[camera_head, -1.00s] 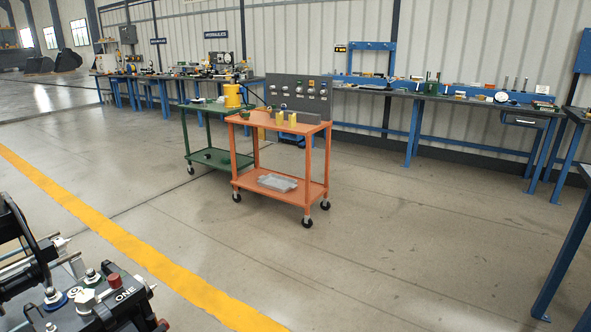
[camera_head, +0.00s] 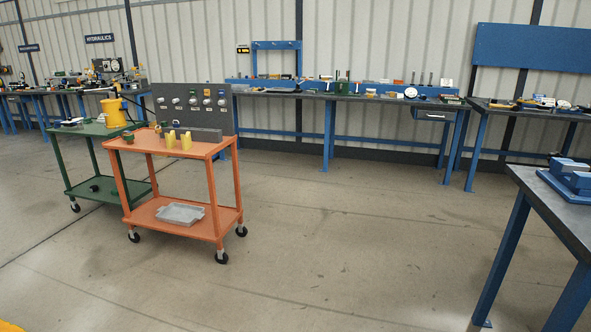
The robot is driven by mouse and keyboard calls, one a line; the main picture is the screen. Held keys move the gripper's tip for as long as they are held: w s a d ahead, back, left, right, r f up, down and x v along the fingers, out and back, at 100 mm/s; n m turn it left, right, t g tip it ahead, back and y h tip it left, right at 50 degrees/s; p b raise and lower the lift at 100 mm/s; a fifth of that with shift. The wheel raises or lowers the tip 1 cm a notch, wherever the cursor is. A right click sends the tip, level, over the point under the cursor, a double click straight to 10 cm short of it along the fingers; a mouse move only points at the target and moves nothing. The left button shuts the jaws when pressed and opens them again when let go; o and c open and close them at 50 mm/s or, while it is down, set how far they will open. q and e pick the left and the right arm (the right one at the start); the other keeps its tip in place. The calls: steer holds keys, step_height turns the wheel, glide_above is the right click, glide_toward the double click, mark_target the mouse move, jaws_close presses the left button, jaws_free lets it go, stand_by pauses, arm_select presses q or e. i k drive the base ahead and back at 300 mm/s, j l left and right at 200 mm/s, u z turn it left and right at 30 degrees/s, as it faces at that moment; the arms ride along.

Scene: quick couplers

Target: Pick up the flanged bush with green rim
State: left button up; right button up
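I cannot make out a flanged bush with a green rim for certain. A small dark green piece (camera_head: 128,138) sits at the left end of the orange cart's top shelf (camera_head: 190,152); it is too small to tell its shape. Two yellow pieces (camera_head: 186,141) and a long grey block (camera_head: 207,134) stand on the same shelf. A dark panel with several round couplers (camera_head: 196,108) rises behind them. Neither of my grippers is in view.
A green cart (camera_head: 98,130) with a yellow container (camera_head: 114,112) stands left of the orange cart. A grey tray (camera_head: 180,214) lies on the orange cart's lower shelf. Blue workbenches line the wall. A blue-legged table (camera_head: 555,195) is at right. Floor before the carts is clear.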

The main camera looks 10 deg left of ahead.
mark_target(129, 138)
steer(key=i+u, duration=0.15)
steer(key=i, duration=0.5)
steer(key=i+l+u, duration=0.2)
steer(key=i, duration=0.4)
steer(key=i+j+u, duration=0.1)
steer(key=i+u, duration=0.5)
steer(key=u, duration=0.15)
steer(key=i+u, duration=0.25)
steer(key=u, duration=0.15)
steer(key=i+j+u, duration=0.1)
steer(key=i+u, duration=0.35)
steer(key=i+l+u, duration=0.15)
steer(key=i+u, duration=0.3)
steer(key=i, duration=0.15)
steer(key=i+j+z, duration=0.1)
steer(key=i, duration=0.55)
steer(key=i+j, duration=0.15)
steer(key=i, duration=0.55)
steer(key=i+z, duration=0.4)
steer(key=i+j+z, duration=0.1)
steer(key=z, duration=0.3)
steer(key=i+j+z, duration=0.2)
steer(key=z, duration=0.25)
steer(key=i+j+z, duration=0.4)
steer(key=j+z, duration=0.25)
steer(key=z, duration=0.15)
steer(key=i+j+z, duration=0.25)
steer(key=j+z, duration=0.25)
steer(key=j, duration=0.25)
steer(key=i, duration=0.05)
